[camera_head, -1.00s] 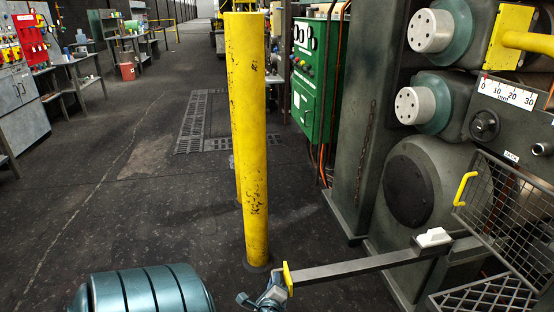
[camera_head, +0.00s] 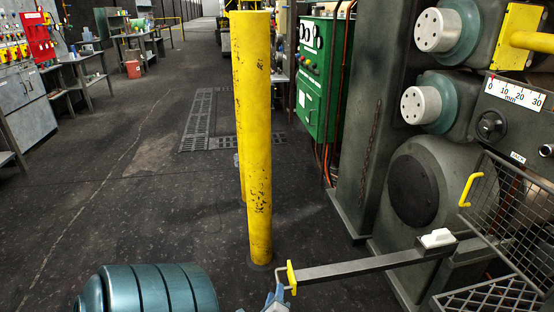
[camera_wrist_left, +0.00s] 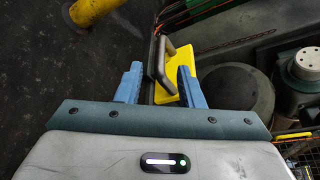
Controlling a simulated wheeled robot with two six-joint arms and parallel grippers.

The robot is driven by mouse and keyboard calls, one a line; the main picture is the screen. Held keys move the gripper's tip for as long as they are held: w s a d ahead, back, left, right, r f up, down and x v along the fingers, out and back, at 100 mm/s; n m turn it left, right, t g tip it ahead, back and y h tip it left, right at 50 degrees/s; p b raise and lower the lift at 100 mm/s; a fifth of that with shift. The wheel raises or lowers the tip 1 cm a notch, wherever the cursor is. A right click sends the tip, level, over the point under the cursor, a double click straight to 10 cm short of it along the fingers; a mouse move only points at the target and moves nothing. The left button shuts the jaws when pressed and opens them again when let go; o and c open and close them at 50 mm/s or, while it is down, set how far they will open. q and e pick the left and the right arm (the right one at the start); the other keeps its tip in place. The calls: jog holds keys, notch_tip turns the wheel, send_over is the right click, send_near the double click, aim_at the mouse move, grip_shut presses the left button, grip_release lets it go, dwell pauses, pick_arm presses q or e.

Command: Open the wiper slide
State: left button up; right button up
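The wiper slide is a long dark bar (camera_head: 350,267) reaching left from the machine, with a white block (camera_head: 438,238) on top. A yellow plate (camera_head: 292,277) with a grey handle is at its left end. In the left wrist view the yellow plate (camera_wrist_left: 181,66) and the grey handle (camera_wrist_left: 162,62) show at the fingertips. My left gripper (camera_head: 275,297), cut off by the bottom edge, is at the handle. In the wrist view its blue fingers (camera_wrist_left: 158,68) are apart, with the handle between the tips. Contact cannot be told. My right gripper is not in view.
A yellow post (camera_head: 251,140) stands just behind the slide's end. The machine, with teal-and-grey rollers (camera_head: 430,105), a wire mesh guard (camera_head: 505,200) and a green cabinet (camera_head: 318,80), fills the right side. The dark floor (camera_head: 130,200) to the left is clear.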

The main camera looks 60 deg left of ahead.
pick_arm(q)
jog(key=v, duration=0.4)
jog(key=shift+s, duration=0.1)
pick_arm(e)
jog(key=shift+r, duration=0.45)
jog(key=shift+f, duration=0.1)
